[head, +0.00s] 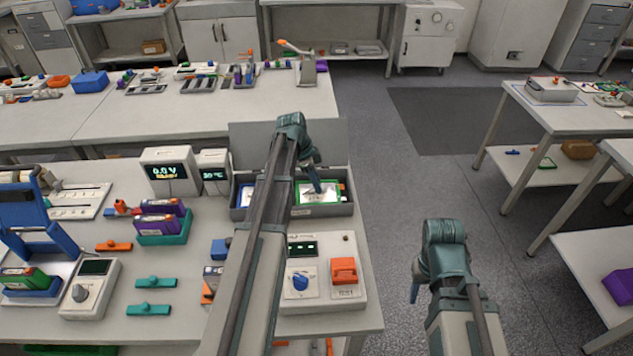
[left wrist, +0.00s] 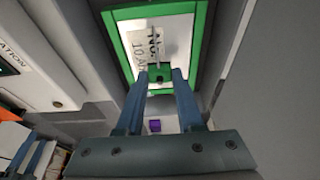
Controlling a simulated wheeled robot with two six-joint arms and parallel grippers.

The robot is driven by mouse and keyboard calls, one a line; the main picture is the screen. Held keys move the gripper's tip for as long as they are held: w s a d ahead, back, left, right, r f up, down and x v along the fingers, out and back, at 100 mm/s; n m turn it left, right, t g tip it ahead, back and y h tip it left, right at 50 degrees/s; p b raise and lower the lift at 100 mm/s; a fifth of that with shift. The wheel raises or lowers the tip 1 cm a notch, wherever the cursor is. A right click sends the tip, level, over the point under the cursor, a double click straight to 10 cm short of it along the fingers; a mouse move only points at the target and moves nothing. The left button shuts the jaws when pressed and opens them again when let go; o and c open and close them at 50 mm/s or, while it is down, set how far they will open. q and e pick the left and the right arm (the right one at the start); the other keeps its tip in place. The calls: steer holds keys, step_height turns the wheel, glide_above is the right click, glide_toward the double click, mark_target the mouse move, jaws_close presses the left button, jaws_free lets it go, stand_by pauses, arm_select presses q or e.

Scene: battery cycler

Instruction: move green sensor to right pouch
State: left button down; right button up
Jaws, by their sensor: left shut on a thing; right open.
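My left gripper (head: 316,187) reaches over the right compartment of a grey open box (head: 326,210). In the left wrist view its fingers (left wrist: 160,80) are shut on the small green sensor (left wrist: 158,74). The right pouch (head: 328,199), white in a green frame, lies in that compartment. I cannot tell whether the sensor touches the pouch. A blue-edged pouch (head: 245,194) lies in the left compartment. My right gripper (head: 415,292) hangs over the floor, away from the bench, open.
The box's raised grey lid (head: 245,135) stands behind it. A tester with an orange switch (head: 344,271) stands in front. Two small displays (head: 168,171) stand left of the box.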

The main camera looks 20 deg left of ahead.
arm_select(q)
steer(key=shift+f+b, duration=0.6)
stand_by(0.7)
steer(key=shift+c, duration=2.3)
jaws_free()
steer(key=shift+r, duration=0.1)
steer(key=p+v, duration=1.3)
steer(key=shift+a+r, duration=0.15)
steer(key=shift+r, duration=0.2)
steer(key=shift+s, duration=0.1)
